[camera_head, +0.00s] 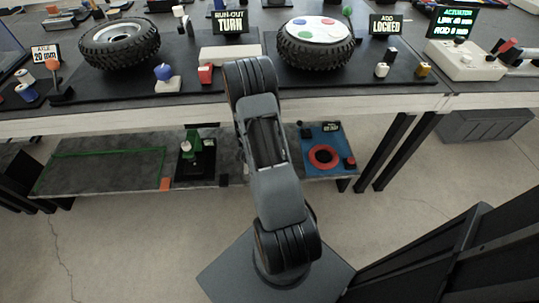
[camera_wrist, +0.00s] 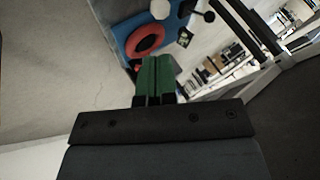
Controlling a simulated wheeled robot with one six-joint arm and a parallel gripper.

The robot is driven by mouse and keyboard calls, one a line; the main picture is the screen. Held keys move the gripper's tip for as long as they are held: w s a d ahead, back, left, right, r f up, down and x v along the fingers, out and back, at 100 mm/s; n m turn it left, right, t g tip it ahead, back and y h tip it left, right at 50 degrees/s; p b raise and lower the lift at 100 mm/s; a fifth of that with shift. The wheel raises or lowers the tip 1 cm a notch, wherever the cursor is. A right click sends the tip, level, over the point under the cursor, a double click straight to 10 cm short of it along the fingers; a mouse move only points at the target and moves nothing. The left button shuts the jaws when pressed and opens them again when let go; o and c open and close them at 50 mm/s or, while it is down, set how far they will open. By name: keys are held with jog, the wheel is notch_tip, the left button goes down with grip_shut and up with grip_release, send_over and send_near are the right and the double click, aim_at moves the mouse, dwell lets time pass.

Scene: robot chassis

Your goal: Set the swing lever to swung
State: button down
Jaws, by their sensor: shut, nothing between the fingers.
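I cannot tell for certain which thing is the swing lever. My gripper (camera_wrist: 158,58) has green fingers, pressed together and empty, pointing towards the board. It is hidden in the head view.
A green upright device (camera_head: 198,152) stands on the lower shelf, left of my arm. The tabletop above holds two tyres (camera_head: 120,42) (camera_head: 315,42), lit signs and small blocks. Dark table legs (camera_head: 400,150) stand right of the shelf. The floor in front is clear.

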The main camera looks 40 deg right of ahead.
jog(key=b+x, duration=0.3)
jog(key=x, duration=0.8)
jog(key=shift+d+f, duration=0.15)
jog(key=shift+f, duration=0.1)
jog(key=shift+d+b, duration=0.1)
jog(key=shift+b, duration=0.3)
jog(key=shift+s+d+f+t+y+b, duration=0.1)
jog(key=shift+s+d+t+y+b, duration=0.1)
jog(key=shift+s+d+b, duration=0.3)
jog(key=shift+s+d+f+t+y+b, duration=0.1)
jog(key=shift+s+d+f+y+b, duration=0.1)
jog(key=shift+s+d+b, duration=0.35)
jog(key=shift+w+a, duration=0.2)
jog(key=shift+w, duration=0.1)
